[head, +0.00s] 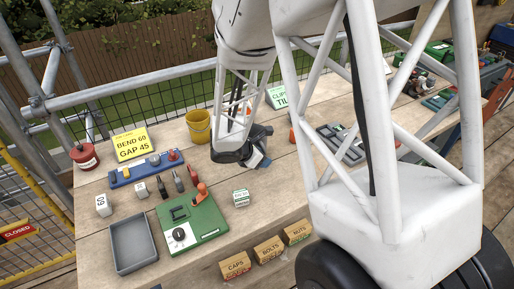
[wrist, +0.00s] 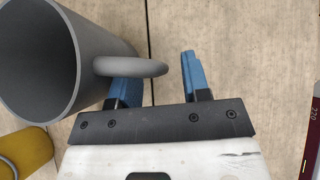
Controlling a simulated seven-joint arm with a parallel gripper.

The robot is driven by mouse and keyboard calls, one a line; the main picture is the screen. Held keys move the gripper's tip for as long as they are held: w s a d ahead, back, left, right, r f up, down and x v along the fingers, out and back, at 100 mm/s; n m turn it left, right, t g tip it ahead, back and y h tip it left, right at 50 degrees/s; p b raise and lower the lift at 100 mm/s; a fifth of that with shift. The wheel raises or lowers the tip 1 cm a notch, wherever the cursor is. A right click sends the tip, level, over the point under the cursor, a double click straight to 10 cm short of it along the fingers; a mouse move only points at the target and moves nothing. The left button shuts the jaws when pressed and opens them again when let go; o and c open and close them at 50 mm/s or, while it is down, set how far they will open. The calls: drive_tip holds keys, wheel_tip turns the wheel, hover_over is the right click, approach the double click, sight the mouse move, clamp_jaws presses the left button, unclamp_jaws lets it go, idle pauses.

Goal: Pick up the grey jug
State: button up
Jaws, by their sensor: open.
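The grey jug (wrist: 45,60) is at the upper left of the wrist view, with its open mouth towards the camera and its handle (wrist: 135,67) pointing right. My gripper (wrist: 158,72) is open, with two blue fingers. The handle crosses in front of the left finger and hides its tip. The handle's outer end shows in the gap between the fingers, clear of the right finger. I cannot tell whether the left finger is inside the handle loop or touches it. In the head view my gripper (head: 258,158) is low over the bench, and I cannot make out the jug there.
A yellow bucket (head: 198,127) stands left of my gripper. A yellow thing (wrist: 25,155) shows below the jug in the wrist view, and a dark red thing (wrist: 311,140) at its right edge. A green machine (head: 192,222), a grey tray (head: 133,243) and small boxes (head: 268,249) are nearer.

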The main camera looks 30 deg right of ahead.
idle(0.3)
clamp_jaws()
drive_tip(key=shift+r, duration=0.3)
idle(0.4)
wheel_tip(320, 180, up, 9)
drive_tip(key=shift+r, duration=0.15)
idle(1.1)
drive_tip(key=shift+r, duration=0.1)
idle(0.7)
